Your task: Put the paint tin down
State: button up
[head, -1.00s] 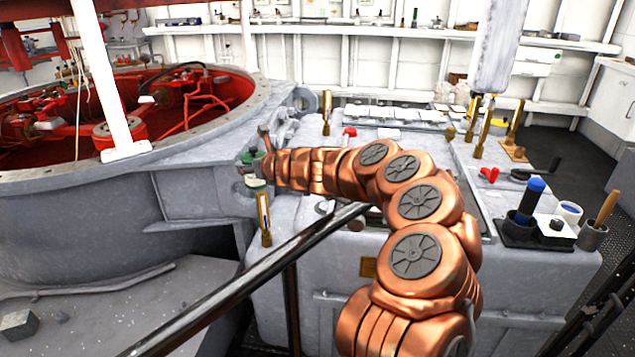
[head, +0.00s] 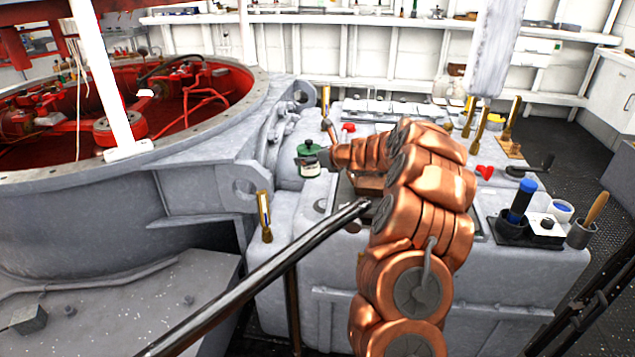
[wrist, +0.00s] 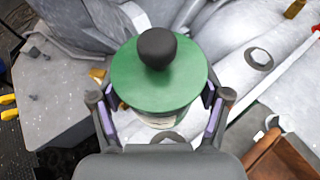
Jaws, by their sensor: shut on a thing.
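The paint tin has a green lid with a dark knob and a pale band below it. In the wrist view the tin (wrist: 165,80) sits upright between the two jaws, which close on its sides. In the head view the tin (head: 309,162) shows left of the end of my copper arm, over the far left part of the grey housing. My gripper (wrist: 158,112) is shut on the tin; in the head view it is mostly hidden by my arm. I cannot tell whether the tin's base touches the surface beneath.
The grey housing (head: 330,265) has brass posts, such as one at its left edge (head: 264,215). A dark holder with a blue-topped thing (head: 522,200) and a cup with a wooden handle (head: 582,232) stand at the right. A dark rod (head: 270,275) crosses in front.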

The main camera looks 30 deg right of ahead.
jog(key=shift+s+d, duration=0.15)
jog(key=shift+d, duration=0.35)
jog(key=shift+f, duration=0.35)
send_over(313, 199)
jog(key=shift+s+f, duration=0.1)
jog(key=shift+f, duration=4.45)
jog(key=shift+f+b, duration=0.2)
jog(key=shift+b, duration=0.2)
jog(key=o, duration=1.7)
jog(key=shift+o, duration=0.2)
jog(key=shift+r, duration=0.2)
jog(key=v, duration=1.2)
jog(key=shift+d, duration=0.1)
